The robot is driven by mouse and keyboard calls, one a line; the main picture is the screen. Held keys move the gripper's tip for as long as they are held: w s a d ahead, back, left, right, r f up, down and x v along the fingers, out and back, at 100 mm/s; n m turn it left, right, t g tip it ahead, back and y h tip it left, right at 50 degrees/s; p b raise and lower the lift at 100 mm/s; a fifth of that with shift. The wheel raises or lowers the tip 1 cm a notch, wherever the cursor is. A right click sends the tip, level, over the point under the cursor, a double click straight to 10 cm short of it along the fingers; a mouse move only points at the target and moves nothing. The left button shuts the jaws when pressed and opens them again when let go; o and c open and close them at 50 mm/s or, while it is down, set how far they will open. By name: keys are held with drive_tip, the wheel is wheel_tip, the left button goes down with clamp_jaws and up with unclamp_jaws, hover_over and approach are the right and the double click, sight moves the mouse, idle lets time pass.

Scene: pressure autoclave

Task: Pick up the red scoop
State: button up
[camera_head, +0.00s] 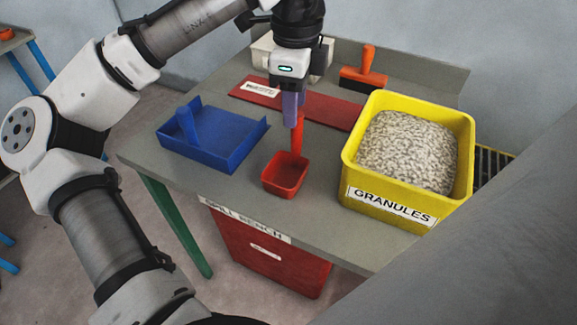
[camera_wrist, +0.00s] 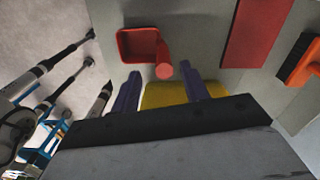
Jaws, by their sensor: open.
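The red scoop (camera_head: 285,176) stands on the bench, its square bowl open upward and its handle (camera_head: 297,140) rising upright. My gripper (camera_head: 293,110) is open, with purple fingers pointing down at the top of the handle. In the wrist view, the scoop's bowl (camera_wrist: 138,46) lies ahead of the fingers. The round handle end appears between the two spread fingertips of my gripper (camera_wrist: 160,80), apart from both in the picture. I cannot tell how far down the fingers reach along the handle.
A yellow tub (camera_head: 395,207) of white granules stands to the right. A blue dustpan-like tray (camera_head: 205,150) lies to the left. A red mat (camera_head: 335,110), an orange-handled brush (camera_head: 366,72) and a pale container (camera_head: 262,50) are behind. The bench front (camera_head: 225,192) near the scoop is clear.

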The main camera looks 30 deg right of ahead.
sight(297, 129)
drive_tip(key=f, duration=0.6)
drive_tip(key=shift+d+f, duration=0.25)
drive_tip(key=shift+d, duration=0.05)
clamp_jaws()
